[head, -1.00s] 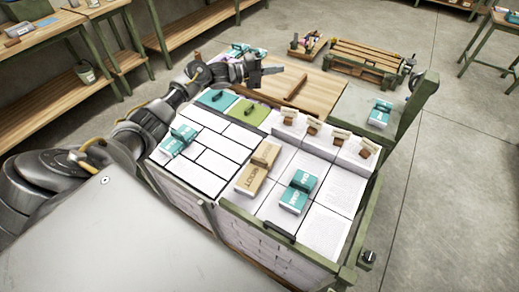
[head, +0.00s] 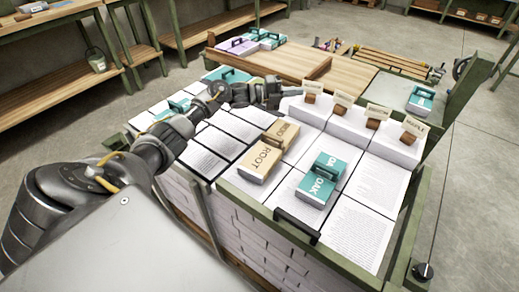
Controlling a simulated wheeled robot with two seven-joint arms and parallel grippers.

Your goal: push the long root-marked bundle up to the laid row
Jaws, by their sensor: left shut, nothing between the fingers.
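The tan bundle marked ROOT (head: 257,164) lies on the white sheets near the middle of the table, with a raised tan block (head: 282,132) at its far end. White printed sheets (head: 203,161) lie in rows to its left. I cannot tell which of them is the laid row. My left gripper (head: 298,90) is shut and empty, beyond the ROOT bundle and apart from it, near the first of the small labelled stands. My left arm hides part of the far left sheets. My right gripper is not in view.
Teal OAK bundles (head: 314,190) lie right of the ROOT bundle. Small labelled wooden stands (head: 373,124) line the raised white stacks behind. A wooden board (head: 285,62) lies beyond. Another teal bundle (head: 421,99) sits far right. The near right sheets (head: 355,235) are clear.

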